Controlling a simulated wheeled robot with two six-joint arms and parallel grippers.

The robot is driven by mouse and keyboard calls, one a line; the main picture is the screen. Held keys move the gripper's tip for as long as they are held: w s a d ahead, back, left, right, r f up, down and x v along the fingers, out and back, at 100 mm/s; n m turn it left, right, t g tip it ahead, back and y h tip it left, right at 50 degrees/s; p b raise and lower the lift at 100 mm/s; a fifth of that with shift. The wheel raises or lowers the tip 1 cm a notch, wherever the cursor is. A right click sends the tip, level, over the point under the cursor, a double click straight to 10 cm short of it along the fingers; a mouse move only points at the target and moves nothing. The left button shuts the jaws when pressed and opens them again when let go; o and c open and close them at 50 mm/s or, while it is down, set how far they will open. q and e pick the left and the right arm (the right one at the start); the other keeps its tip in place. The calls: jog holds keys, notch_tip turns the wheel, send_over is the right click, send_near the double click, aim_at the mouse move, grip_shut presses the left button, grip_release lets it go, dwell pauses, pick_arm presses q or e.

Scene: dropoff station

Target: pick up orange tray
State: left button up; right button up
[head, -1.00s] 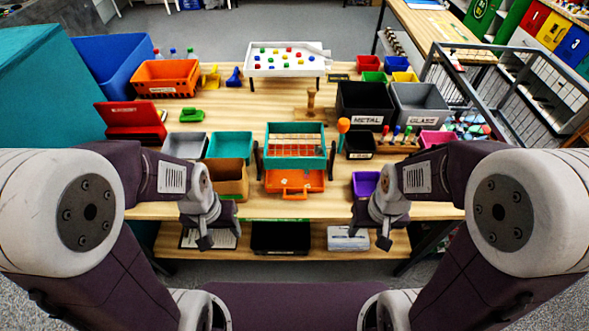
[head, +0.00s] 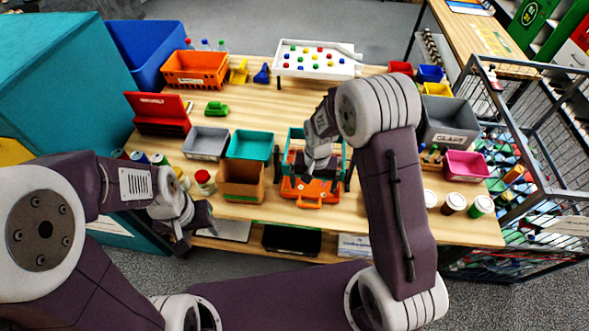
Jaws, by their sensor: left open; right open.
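An orange tray (head: 311,196) with a handle at its front lies on the wooden table, under and in front of a teal frame (head: 290,146). My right arm reaches in above it, and my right gripper (head: 304,182) is open over the tray's back part; whether it touches the tray I cannot tell. The gripper and the arm hide part of the tray and the frame. My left gripper (head: 183,243) is open and empty, low at the table's front left edge, well away from the tray. An orange basket (head: 196,71) stands at the back left.
A brown box (head: 240,190), a teal bin (head: 250,146) and a grey bin (head: 205,144) stand left of the tray. A pink bin (head: 466,164) and jars (head: 454,203) are on the right. A metal cage (head: 540,130) borders the table's right side.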

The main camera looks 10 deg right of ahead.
aim_at(309, 206)
jog(key=f, duration=0.1)
jog(key=s+f, duration=0.1)
jog(key=f, duration=0.1)
jog(key=f+p, duration=0.1)
jog(key=shift+s+a+f, duration=0.15)
jog(key=shift+s+f, duration=0.25)
jog(key=shift+w+f, duration=0.1)
jog(key=shift+a+f+p, duration=0.15)
jog(key=shift+f+p, duration=0.15)
jog(key=shift+p, duration=0.05)
jog(key=f, duration=0.2)
jog(key=f+p, duration=0.1)
jog(key=f, duration=0.1)
jog(key=shift+a, duration=0.2)
jog(key=shift+w+f, duration=0.1)
jog(key=shift+f, duration=0.15)
jog(key=shift+r, duration=0.1)
jog(key=c, duration=1.9)
